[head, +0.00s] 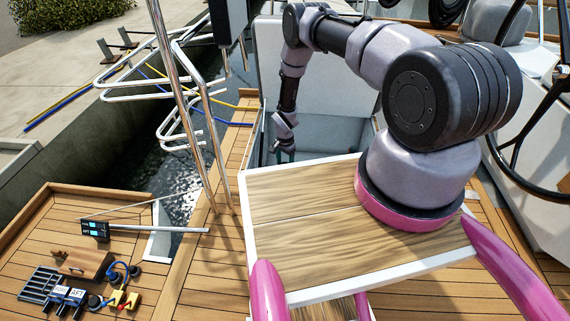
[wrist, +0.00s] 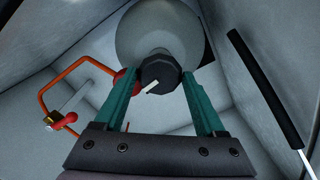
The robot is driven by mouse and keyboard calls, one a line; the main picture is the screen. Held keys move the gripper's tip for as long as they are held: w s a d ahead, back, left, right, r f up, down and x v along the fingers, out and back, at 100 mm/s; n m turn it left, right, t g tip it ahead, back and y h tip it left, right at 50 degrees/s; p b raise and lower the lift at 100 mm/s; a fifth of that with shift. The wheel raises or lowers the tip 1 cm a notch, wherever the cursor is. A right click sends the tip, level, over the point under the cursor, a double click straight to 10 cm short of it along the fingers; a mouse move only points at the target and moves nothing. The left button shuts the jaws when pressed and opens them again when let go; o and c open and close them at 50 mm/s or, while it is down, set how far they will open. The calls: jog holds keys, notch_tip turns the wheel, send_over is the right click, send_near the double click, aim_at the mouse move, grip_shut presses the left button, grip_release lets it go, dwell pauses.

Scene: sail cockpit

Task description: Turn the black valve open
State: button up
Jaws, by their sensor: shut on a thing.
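The black valve (wrist: 160,74) is a dark faceted knob with a white pointer, in front of a rounded grey tank (wrist: 158,30) in the wrist view. The pointer slants toward the lower left. My gripper (wrist: 159,85) has its two teal fingers on either side of the knob, shut on it. In the head view my gripper (head: 286,150) reaches down into the open grey locker (head: 330,125). The knob cannot be made out in the head view.
An orange pipe (wrist: 43,90) and a brass fitting with a red handle (wrist: 66,120) lie to the left inside the locker. A red part shows behind the left finger. A black strut (wrist: 265,85) slants along the right. A wooden table (head: 310,205) stands in front.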

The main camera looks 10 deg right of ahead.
jog(key=n, duration=0.5)
jog(key=shift+n, duration=0.3)
jog(key=n, duration=2.1)
jog(key=shift+n, duration=0.3)
jog(key=n, duration=0.7)
